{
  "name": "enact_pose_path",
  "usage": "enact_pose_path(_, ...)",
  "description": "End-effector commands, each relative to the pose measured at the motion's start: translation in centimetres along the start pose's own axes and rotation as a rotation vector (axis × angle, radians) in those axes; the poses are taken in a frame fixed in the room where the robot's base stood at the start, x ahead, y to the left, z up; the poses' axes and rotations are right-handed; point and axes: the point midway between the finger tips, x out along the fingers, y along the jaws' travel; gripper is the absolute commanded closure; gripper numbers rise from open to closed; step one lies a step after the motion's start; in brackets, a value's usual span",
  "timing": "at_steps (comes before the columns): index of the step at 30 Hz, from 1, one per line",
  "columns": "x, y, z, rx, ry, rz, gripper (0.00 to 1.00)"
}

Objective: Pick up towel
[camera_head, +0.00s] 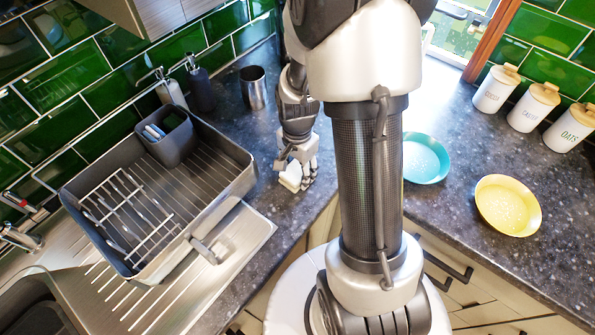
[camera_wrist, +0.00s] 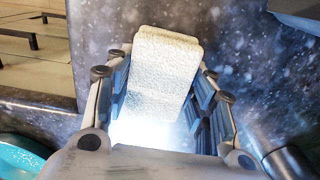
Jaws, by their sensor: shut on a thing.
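The towel (camera_wrist: 165,65), a folded cream-white cloth with a bumpy weave, is between the fingers of my gripper (camera_wrist: 160,105) in the wrist view. My gripper is shut on it, with a finger on each side. In the head view my gripper (camera_head: 297,172) is at the dark speckled counter, right of the dish rack, and the towel (camera_head: 290,177) shows as a small white patch at the fingertips. I cannot tell whether the towel touches the counter. Part of it is hidden by the fingers.
A grey dish rack (camera_head: 250,182) stands left of my gripper by the sink. A metal cup (camera_head: 253,88) and soap dispensers (camera_head: 201,88) are behind. A teal plate (camera_head: 425,158), a yellow plate (camera_head: 508,205) and white canisters (camera_head: 530,106) stand right. Counter around my gripper is clear.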

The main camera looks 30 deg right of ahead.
Motion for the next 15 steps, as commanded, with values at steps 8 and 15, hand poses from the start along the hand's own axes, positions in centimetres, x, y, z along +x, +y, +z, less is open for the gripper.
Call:
enact_pose_path(8, 0.00, 0.00, 0.00, 0.000, 0.000, 0.000, 0.74)
enact_pose_path(15, -0.52, -0.03, -0.02, 0.000, 0.001, -0.001, 0.74)
